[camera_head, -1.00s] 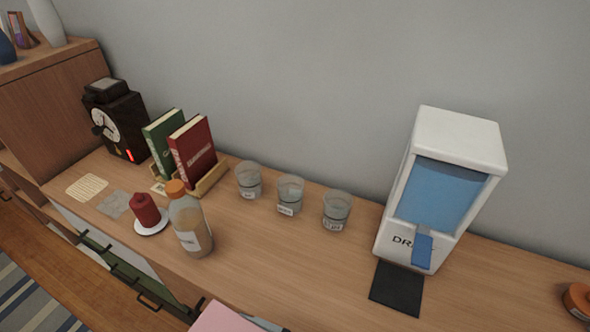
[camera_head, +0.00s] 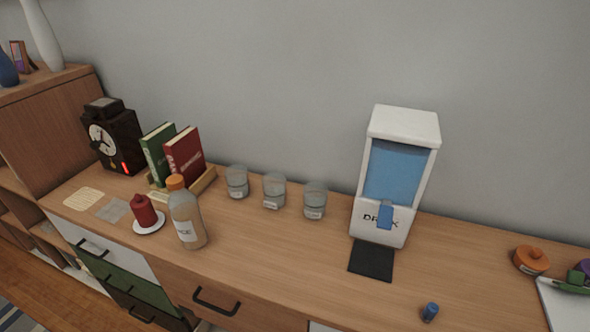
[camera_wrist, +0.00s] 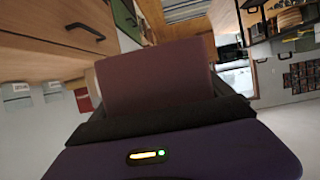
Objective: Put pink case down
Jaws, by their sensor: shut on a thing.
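My gripper (camera_wrist: 165,118) shows only in the wrist view, with dark jaws across the middle. It is shut on a flat, dull pinkish-brown thing (camera_wrist: 155,72), which looks like the pink case in shadow. The case sticks out beyond the jaws, and its held end is hidden by them. It appears clear of the wooden drawer fronts (camera_wrist: 40,40) at the left. Neither the gripper nor the case shows in the head view.
The wooden counter (camera_head: 300,245) holds a bottle (camera_head: 186,215), a red candle (camera_head: 144,211), books (camera_head: 183,155), three glasses (camera_head: 274,190), a drink dispenser (camera_head: 395,180), a small blue object (camera_head: 430,312) and an orange round object (camera_head: 531,260). The counter is bare between bottle and dispenser mat (camera_head: 372,260).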

